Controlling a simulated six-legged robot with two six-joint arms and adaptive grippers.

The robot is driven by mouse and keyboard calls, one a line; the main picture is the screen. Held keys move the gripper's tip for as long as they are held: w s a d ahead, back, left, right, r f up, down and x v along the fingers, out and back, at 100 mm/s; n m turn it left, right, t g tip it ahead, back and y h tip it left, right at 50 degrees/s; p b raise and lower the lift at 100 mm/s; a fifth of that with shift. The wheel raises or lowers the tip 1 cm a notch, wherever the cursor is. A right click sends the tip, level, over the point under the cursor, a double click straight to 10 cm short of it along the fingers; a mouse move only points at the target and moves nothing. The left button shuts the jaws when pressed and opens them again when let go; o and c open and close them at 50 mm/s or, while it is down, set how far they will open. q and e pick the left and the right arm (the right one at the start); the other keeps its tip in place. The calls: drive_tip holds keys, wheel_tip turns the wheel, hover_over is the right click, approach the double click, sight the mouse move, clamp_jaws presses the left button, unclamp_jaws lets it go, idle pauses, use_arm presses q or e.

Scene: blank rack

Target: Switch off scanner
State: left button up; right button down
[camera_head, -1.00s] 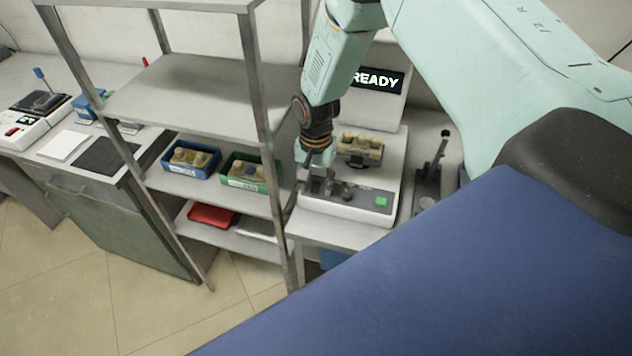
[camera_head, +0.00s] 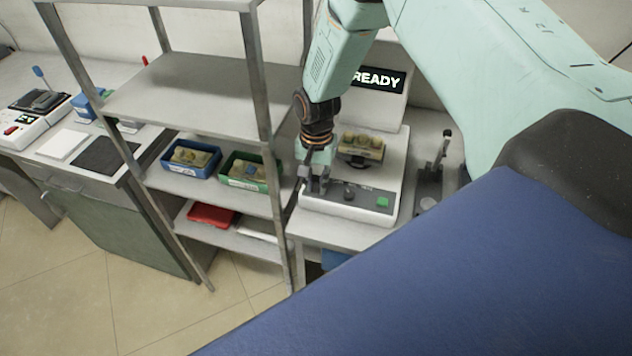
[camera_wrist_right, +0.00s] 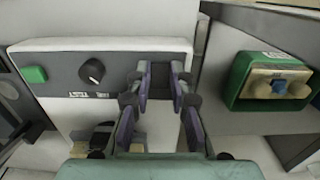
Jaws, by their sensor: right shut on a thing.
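The scanner (camera_head: 345,207) is a white machine with a lit display reading READY (camera_head: 378,80). Its grey front panel has a green button (camera_head: 382,202) and a black knob (camera_head: 349,194); both also show in the wrist view, the button (camera_wrist_right: 35,75) left of the knob (camera_wrist_right: 92,71). My right gripper (camera_head: 316,188) is at the left end of this panel, pointing down. In the wrist view the right gripper (camera_wrist_right: 160,88) has its fingers on a dark part of the panel, mostly hidden between them. My left gripper is not in view.
A metal shelf rack (camera_head: 262,115) stands close to the left of my right gripper. It holds a blue bin (camera_head: 178,172), a green bin (camera_head: 236,182) and a red tray (camera_head: 208,215). A tray of tan parts (camera_head: 361,158) sits on the scanner. A lever device (camera_head: 430,185) stands to its right.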

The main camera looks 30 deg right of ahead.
drive_tip(key=shift+w+d+f+g+y+b, duration=0.1)
drive_tip(key=shift+f+g+y+b, duration=0.1)
drive_tip(key=shift+g+y+b, duration=0.4)
drive_tip(key=shift+d+g+y+b, duration=0.25)
drive_tip(key=shift+y+b, duration=0.25)
drive_tip(key=shift+b, duration=0.5)
drive_tip(key=shift+a+r+g, duration=0.1)
drive_tip(key=shift+r+g, duration=0.1)
drive_tip(key=shift+g, duration=0.05)
drive_tip(key=c, duration=1.2)
unclamp_jaws()
drive_tip(key=shift+w+r, duration=0.1)
drive_tip(key=v, duration=1.2)
drive_tip(key=shift+d, duration=0.25)
